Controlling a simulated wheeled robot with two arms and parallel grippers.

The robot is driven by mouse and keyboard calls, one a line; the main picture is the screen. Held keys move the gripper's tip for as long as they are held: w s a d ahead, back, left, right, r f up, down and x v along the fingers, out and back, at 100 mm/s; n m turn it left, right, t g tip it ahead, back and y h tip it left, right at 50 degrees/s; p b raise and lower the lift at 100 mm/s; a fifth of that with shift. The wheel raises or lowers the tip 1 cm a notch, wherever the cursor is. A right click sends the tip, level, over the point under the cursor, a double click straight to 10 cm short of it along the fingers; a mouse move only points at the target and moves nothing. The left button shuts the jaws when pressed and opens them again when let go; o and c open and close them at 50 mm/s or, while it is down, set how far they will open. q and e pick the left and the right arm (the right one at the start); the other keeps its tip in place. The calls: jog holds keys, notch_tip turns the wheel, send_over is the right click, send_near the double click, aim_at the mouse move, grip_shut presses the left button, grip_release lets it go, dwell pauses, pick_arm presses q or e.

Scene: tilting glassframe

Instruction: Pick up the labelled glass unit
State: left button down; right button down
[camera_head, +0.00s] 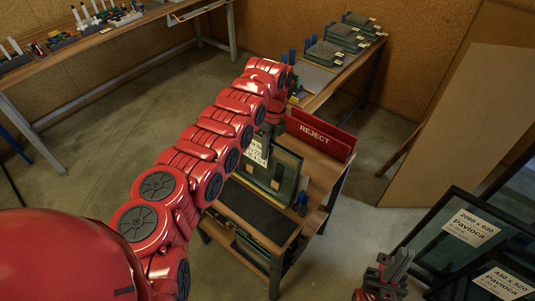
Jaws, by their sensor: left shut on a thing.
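The labelled glass unit (286,169) is a dark greenish pane with a white label and tan patches. It stands upright on the wooden bench in the middle, partly hidden by my arm. My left gripper (267,143) comes down from above and is shut on its upper edge. Whether the unit touches the bench top is not clear. My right gripper (396,266) is low at the right, apart from the unit, beside the framed panes; the gap between its fingers is not clear.
A red REJECT board (318,135) stands right behind the unit. Framed panes with Pavioca labels (472,228) lean at the lower right. A bench with stacked glass units (328,52) is behind, and a tool bench (100,50) at the upper left. A brown panel (450,130) leans at right.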

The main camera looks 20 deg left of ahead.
pick_arm(q)
notch_tip(320, 180, up, 11)
jog(key=b, duration=0.3)
jog(key=shift+d+r+b, duration=0.1)
jog(key=shift+b, duration=0.3)
notch_tip(320, 180, up, 6)
jog(key=p, duration=0.4)
jog(key=shift+p, duration=0.3)
